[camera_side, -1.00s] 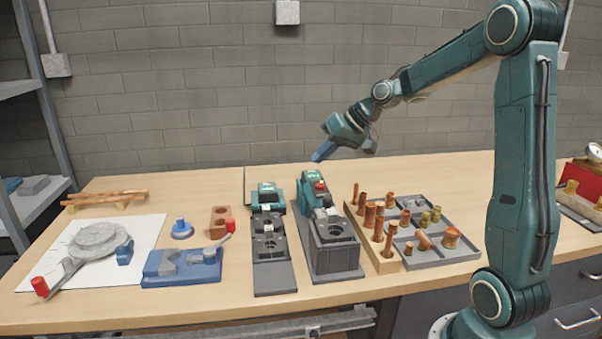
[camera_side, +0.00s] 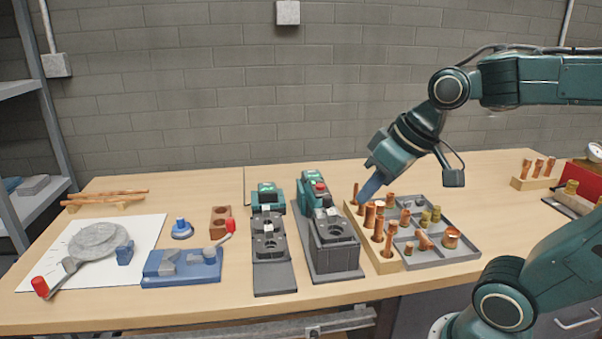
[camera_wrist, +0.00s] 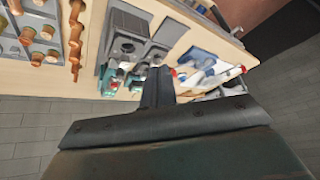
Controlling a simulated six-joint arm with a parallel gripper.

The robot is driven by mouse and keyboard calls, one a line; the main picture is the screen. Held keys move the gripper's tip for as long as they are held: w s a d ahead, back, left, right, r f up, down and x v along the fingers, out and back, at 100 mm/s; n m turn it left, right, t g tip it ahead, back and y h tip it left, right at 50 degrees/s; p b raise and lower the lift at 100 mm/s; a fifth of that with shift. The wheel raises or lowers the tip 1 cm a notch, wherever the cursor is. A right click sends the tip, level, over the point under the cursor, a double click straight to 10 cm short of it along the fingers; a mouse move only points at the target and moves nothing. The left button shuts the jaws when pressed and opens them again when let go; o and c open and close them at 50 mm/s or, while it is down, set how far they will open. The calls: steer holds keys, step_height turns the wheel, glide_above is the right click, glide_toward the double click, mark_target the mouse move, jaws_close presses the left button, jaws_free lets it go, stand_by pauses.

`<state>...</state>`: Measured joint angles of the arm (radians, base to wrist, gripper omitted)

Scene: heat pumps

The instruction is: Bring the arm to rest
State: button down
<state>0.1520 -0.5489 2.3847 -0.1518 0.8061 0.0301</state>
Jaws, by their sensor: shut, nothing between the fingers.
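My gripper (camera_side: 368,190) is shut and empty. In the side view it points down and to the left, in front of or above the back end of the wooden block with copper tubes; the picture does not show the exact gap. In the wrist view my gripper (camera_wrist: 158,88) shows as dark shut fingers at the middle, with the bench and its machines beyond. My arm reaches in from the right edge of the side view.
A wooden block (camera_side: 388,266) holds upright copper tubes beside a grey tray (camera_side: 462,254) of fittings. Two green-and-grey machines (camera_side: 333,232) (camera_side: 270,245) stand mid-bench. A blue fixture (camera_side: 182,278) and a white sheet (camera_side: 140,228) lie left. The wall (camera_side: 200,110) is behind.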

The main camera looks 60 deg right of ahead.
steer(key=s+f, duration=0.1)
steer(key=s, duration=0.5)
steer(key=shift+a+f+n, duration=0.25)
steer(key=shift+a+n, duration=0.05)
stand_by(2.0)
